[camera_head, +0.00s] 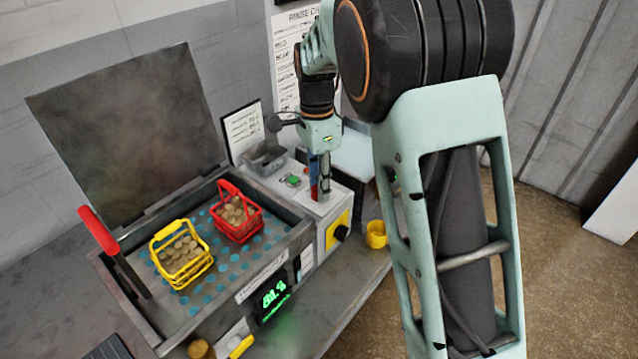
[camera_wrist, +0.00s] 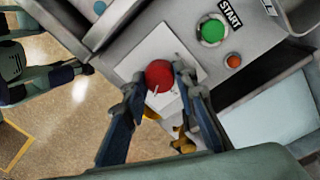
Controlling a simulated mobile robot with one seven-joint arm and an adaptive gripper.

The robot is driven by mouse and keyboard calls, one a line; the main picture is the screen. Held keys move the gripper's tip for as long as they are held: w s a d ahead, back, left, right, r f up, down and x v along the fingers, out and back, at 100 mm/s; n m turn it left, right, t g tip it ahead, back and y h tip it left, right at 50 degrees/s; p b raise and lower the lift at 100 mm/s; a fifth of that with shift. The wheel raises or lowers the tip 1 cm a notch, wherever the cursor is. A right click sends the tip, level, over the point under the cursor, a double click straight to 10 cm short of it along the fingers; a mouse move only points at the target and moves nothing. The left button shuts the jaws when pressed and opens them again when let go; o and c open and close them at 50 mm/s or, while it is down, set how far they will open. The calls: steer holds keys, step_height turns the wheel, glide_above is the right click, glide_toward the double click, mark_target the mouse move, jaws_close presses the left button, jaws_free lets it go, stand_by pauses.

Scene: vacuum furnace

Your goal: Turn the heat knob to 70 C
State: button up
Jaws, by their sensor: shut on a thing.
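My gripper (camera_head: 319,192) points down onto the top of the control box to the right of the tank. In the wrist view my gripper (camera_wrist: 157,84) has its two dark blue fingers on either side of a round red knob (camera_wrist: 158,73), shut on it. The knob stands on a white plate (camera_wrist: 185,45), and its label cannot be read. In the head view the fingers mostly hide the knob. A green lit display (camera_head: 273,294) on the tank's front seems to read about 81.9.
A green START button (camera_wrist: 213,29) and a small orange light (camera_wrist: 233,61) are beside the plate. A black dial (camera_head: 342,232) on a yellow plate is on the box's front. The tank holds a yellow basket (camera_head: 182,272) and a red basket (camera_head: 250,232). A yellow cup (camera_head: 377,234) stands right.

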steer(key=shift+r, duration=0.1)
steer(key=o, duration=1.2)
steer(key=shift+c, duration=0.2)
step_height(320, 180, up, 12)
steer(key=shift+w+a, duration=0.15)
steer(key=shift+w, duration=0.2)
